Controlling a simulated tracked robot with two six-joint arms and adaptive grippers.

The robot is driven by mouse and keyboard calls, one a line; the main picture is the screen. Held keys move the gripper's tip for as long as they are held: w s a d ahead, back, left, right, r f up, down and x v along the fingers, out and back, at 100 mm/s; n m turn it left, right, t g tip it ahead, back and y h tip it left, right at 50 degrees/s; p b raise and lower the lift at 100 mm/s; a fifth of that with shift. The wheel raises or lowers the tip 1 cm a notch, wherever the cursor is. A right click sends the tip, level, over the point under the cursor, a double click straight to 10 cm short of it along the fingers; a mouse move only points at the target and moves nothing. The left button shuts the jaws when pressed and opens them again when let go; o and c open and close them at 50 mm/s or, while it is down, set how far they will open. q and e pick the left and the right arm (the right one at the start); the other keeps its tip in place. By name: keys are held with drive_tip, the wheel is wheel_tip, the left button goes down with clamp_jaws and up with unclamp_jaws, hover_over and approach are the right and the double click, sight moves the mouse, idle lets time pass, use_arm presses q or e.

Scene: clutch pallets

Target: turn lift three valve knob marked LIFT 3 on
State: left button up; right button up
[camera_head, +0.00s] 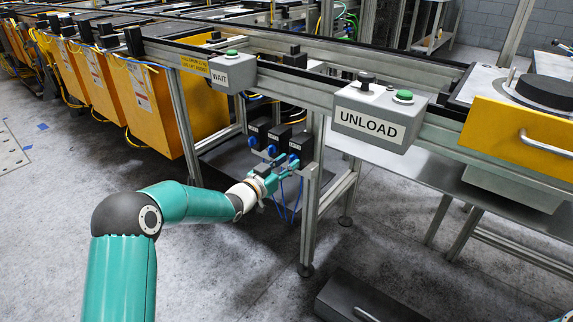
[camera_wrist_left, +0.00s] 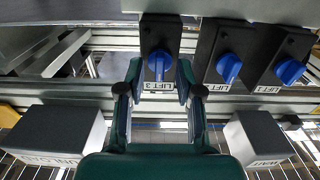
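The LIFT 3 valve knob (camera_wrist_left: 158,65) is blue, on a black box, with a white label reading LIFT 3 in the left wrist view. In the head view its black box (camera_head: 301,147) is the rightmost of three. My left gripper (camera_head: 287,164) is at this box. In the left wrist view the gripper (camera_wrist_left: 160,74) is open, with one finger on each side of the LIFT 3 knob. A gap shows on both sides; I cannot tell whether the fingers touch it. The knob's handle stands nearly vertical in that view. My right gripper is not in view.
Two similar blue knobs, LIFT 2 (camera_wrist_left: 229,67) and LIFT 1 (camera_wrist_left: 289,71), sit close beside it. Above are the conveyor frame, the WAIT box (camera_head: 233,72) and the UNLOAD box (camera_head: 380,116). A metal leg (camera_head: 312,200) stands just right of the gripper.

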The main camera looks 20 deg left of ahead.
use_arm(q)
drive_tip(key=shift+w+d, duration=0.1)
drive_tip(key=shift+w, duration=0.1)
clamp_jaws()
idle(0.3)
